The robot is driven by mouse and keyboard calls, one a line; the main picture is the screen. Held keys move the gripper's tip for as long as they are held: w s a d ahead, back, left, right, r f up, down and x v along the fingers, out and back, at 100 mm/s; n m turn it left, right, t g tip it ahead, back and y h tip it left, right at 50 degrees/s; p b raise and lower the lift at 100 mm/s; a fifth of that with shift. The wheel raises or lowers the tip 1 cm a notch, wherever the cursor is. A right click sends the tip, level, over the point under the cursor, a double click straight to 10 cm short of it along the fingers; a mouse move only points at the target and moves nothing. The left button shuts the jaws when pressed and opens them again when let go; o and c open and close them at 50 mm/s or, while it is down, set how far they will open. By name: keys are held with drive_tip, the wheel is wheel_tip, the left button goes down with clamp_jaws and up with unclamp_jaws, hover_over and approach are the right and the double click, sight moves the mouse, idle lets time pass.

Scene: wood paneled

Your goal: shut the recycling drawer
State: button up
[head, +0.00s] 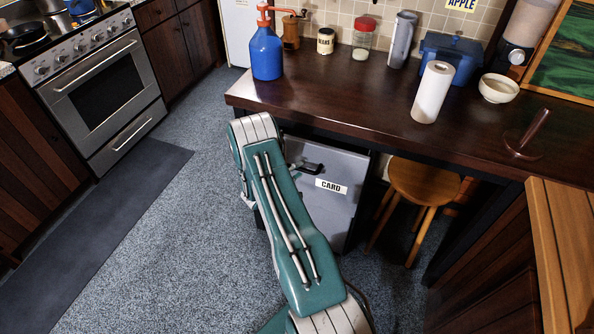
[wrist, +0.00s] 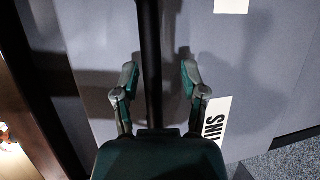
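A grey drawer unit (head: 345,165) stands under the dark counter, with a white CARD label (head: 331,186) on its front. My teal arm covers its left part. In the wrist view, the grey front (wrist: 255,70) fills most of the picture, with a label (wrist: 214,122) that seems to read TINS, turned and partly cut off. My gripper (wrist: 158,80) is open, one finger on each side of a dark handle-like bar (wrist: 150,45). Clear gaps show between bar and fingers; contact farther in is hidden. I cannot tell how far any drawer is pulled out.
A wooden stool (head: 424,182) stands right of the unit. A wooden surface (head: 565,240) is at the right. Carpet (head: 170,240) is free on the left.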

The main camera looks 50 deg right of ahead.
drive_tip(key=shift+w+a+r, duration=0.1)
drive_tip(key=shift+r, duration=0.05)
drive_tip(key=a+r, duration=0.2)
drive_tip(key=a, duration=0.9)
drive_tip(key=shift+a, duration=0.4)
drive_tip(key=s+a+r+m+g+y, duration=0.1)
drive_tip(key=s+a+r+y, duration=0.15)
drive_tip(key=r, duration=0.45)
drive_tip(key=s+a+r+m+g+y, duration=0.1)
drive_tip(key=s+a+r, duration=0.15)
drive_tip(key=r, duration=0.55)
drive_tip(key=s+a+r+m+g+y, duration=0.1)
drive_tip(key=a+r+y, duration=0.15)
drive_tip(key=r, duration=0.45)
drive_tip(key=s+a+r+n+t+y, duration=0.1)
drive_tip(key=s+a+r+t+y, duration=0.3)
drive_tip(key=s+a+r, duration=0.3)
drive_tip(key=s+a+r+n+t+y, duration=0.1)
drive_tip(key=s+a+r+t+y, duration=0.3)
drive_tip(key=s+a+r, duration=0.3)
drive_tip(key=s+a+y, duration=0.1)
drive_tip(key=a, duration=0.4)
drive_tip(key=shift+r+t+y, duration=0.3)
drive_tip(key=shift+r+y, duration=0.05)
drive_tip(key=shift+y, duration=0.05)
